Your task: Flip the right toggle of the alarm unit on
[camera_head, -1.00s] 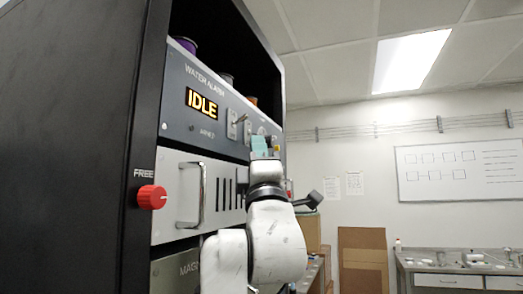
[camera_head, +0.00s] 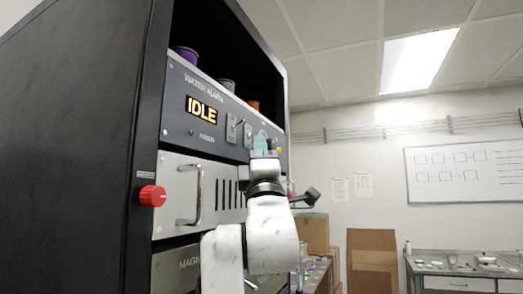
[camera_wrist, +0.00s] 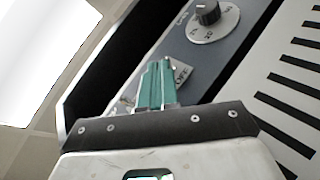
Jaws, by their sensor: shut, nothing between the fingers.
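The water alarm unit (camera_head: 205,138) is a blue-grey panel in the tall black rack, and its display (camera_head: 201,110) reads IDLE in orange. Two toggles stand right of the display: the left toggle (camera_head: 231,128) and the right toggle (camera_head: 247,135). Their lever positions are too small to tell. My gripper (camera_head: 260,143) has teal fingers, shut and empty, close to the panel just right of the right toggle. In the wrist view the shut fingers (camera_wrist: 155,82) lie beside an OFF label (camera_wrist: 182,72), partly covering that area. I cannot tell whether they touch a toggle.
A dial knob (camera_wrist: 208,13) sits on the panel beyond the fingers. Below the alarm unit are a white panel with a handle (camera_head: 190,195) and a red knob (camera_head: 152,196). Cups (camera_head: 187,55) stand on the shelf above. Boxes and benches are at the right.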

